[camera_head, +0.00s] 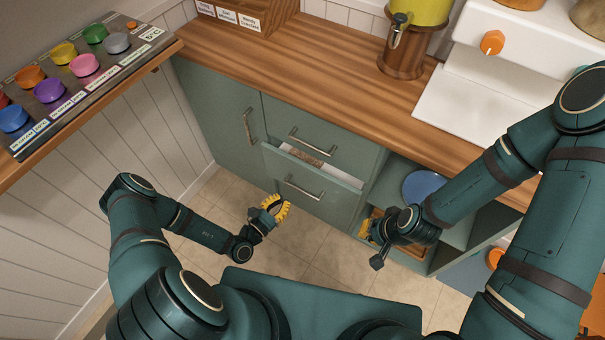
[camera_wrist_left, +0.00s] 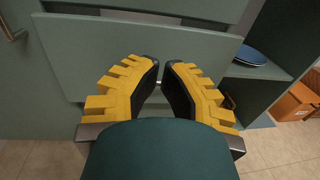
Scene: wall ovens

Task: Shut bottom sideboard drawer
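The bottom sideboard drawer (camera_head: 318,190) has a grey-green front with a bar handle (camera_head: 305,187). It stands partly pulled out, with its pale inside (camera_head: 335,170) and something brownish showing over the front. My left gripper (camera_head: 277,207), with yellow ridged fingers, is just before the lower left of this front. In the left wrist view its fingertips (camera_wrist_left: 161,62) point at the drawer front (camera_wrist_left: 205,55) and nearly meet, with nothing seen between them. Whether they touch the front is unclear. The handle is mostly hidden there. My right gripper (camera_head: 372,230) is near the open shelf; its fingers are barely visible.
The top drawer (camera_head: 335,130) above looks closed, and a cupboard door (camera_head: 215,115) is to its left. An open shelf with a blue plate (camera_head: 422,187) is to the right. The button panel (camera_head: 75,75) is at the left. Tiled floor (camera_head: 310,245) before the sideboard is clear.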

